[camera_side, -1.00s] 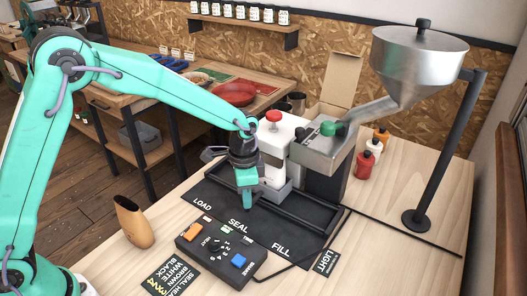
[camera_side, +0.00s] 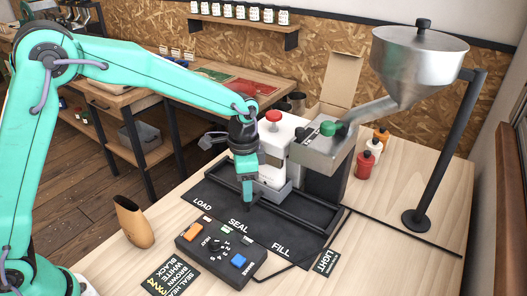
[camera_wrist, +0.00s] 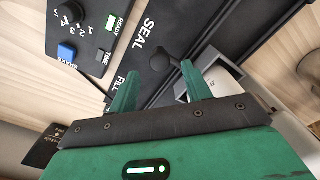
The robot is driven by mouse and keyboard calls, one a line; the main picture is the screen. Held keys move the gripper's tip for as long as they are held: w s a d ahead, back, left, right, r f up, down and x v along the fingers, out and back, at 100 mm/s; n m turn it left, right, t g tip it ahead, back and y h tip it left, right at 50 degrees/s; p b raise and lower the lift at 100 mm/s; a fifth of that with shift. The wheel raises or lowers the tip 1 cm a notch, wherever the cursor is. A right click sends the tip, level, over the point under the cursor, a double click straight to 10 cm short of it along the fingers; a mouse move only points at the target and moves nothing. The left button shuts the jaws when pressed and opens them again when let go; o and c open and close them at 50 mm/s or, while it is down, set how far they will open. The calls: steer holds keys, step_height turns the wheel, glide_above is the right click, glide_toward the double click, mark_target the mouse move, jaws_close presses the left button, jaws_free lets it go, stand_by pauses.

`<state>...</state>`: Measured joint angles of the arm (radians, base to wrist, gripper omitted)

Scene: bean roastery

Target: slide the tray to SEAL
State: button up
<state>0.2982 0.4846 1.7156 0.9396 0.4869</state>
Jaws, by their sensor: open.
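The black track board (camera_side: 281,237) lies on the table, lettered LOAD, SEAL and FILL. The SEAL lettering also shows in the wrist view (camera_wrist: 149,35). My gripper (camera_side: 247,200) points down just behind the SEAL lettering, in front of the white sealing machine. In the wrist view its two green fingers (camera_wrist: 155,72) are open and apart. A round black knob (camera_wrist: 160,62) shows between and slightly beyond the fingertips; whether they touch it I cannot tell. A grey, pale-walled part (camera_wrist: 200,86) lies by the right finger. The tray's outline is hard to separate from the dark track.
The white sealer (camera_side: 277,150) with a red knob and the hopper (camera_side: 418,65) with its chute stand behind the track. A control box (camera_side: 218,246) with orange and blue buttons lies in front. A tan cup (camera_side: 134,222) stands at left; small bottles (camera_side: 367,160) stand at right.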

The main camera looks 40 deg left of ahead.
steer(key=shift+r, duration=2)
steer(key=shift+r, duration=0.1)
steer(key=shift+s+a+r, duration=0.1)
steer(key=shift+a+r, duration=0.05)
steer(key=shift+r, duration=0.05)
steer(key=s+a+r+n+t, duration=0.2)
steer(key=s+a+r+n, duration=0.2)
steer(key=s+a+r, duration=0.4)
steer(key=s+a+r+n+t, duration=0.1)
steer(key=s+a+n, duration=0.1)
steer(key=s, duration=0.5)
steer(key=s+a+r+n+t, duration=0.1)
steer(key=s+a+n+t, duration=0.1)
steer(key=s, duration=0.6)
steer(key=shift+a+r+n+t, duration=0.15)
steer(key=shift+a+n+t, duration=0.25)
steer(key=shift+a, duration=0.45)
